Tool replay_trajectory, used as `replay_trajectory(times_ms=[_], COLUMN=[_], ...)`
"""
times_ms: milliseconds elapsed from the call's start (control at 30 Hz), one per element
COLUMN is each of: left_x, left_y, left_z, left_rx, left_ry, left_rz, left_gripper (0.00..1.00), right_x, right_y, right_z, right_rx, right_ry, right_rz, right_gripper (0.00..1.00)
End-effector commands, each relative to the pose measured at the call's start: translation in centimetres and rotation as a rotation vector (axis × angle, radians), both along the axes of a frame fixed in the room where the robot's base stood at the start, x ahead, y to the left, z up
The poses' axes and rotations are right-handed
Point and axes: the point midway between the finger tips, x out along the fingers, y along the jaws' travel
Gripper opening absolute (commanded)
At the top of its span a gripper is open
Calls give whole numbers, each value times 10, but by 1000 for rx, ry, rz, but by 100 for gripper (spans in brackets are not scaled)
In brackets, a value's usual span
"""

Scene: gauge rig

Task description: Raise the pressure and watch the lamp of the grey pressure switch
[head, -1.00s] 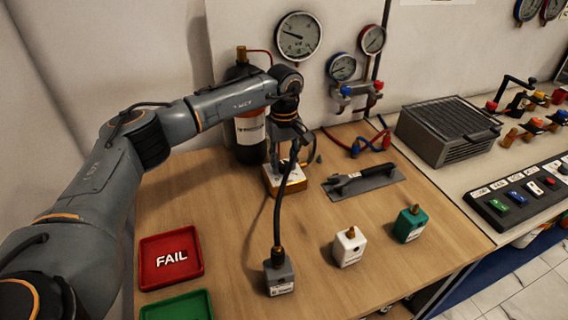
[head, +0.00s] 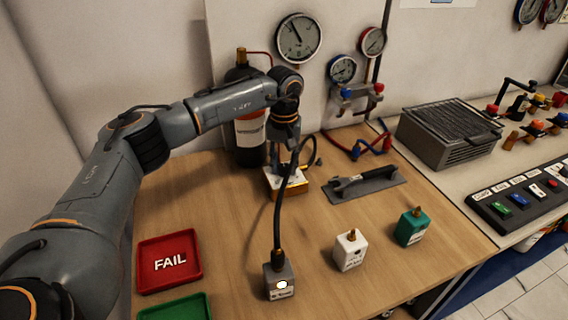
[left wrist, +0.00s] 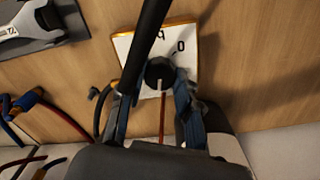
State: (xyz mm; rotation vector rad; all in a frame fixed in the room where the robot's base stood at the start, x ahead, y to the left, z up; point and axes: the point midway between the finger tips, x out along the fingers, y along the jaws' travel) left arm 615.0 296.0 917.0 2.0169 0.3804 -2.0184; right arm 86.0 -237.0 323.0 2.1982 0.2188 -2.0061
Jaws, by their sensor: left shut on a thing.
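The grey pressure switch (head: 280,286) stands upright on the bench front with a black hose (head: 278,205) on its top fitting. My left gripper (head: 286,165) is over the white box with an orange edge (head: 290,184). In the left wrist view, its fingers (left wrist: 157,92) are shut on the dark round knob (left wrist: 160,72) on that box. The hose covers part of the box's markings. My right gripper is not in view.
White (head: 350,249) and green (head: 411,227) switches stand to the right. A red FAIL tray (head: 190,245) and a green tray (head: 180,308) are at left. A wrench lies on a grey mat (head: 385,187). A dark cylinder (head: 247,140) stands behind the box.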

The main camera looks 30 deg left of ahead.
Motion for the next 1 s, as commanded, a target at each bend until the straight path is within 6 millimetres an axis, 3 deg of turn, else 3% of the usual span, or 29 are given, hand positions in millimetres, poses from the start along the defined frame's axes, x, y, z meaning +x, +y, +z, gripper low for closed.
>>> replay_trajectory(times_ms=[200,233,333,733,1000], left_x=[1,1,1,1,1], left_y=[0,0,0,0,0], left_z=[1,1,1,8,60], left_rx=[0,0,0,0,-1], left_ry=[-3,-3,-3,-3,-7], left_rz=[1,2,2,2,2], left_gripper=[1,37,56,56,56], right_x=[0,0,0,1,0], right_y=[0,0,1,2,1], right_z=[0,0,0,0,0], right_rx=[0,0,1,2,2], right_ry=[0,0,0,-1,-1], right_rz=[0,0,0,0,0], right_gripper=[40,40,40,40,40])
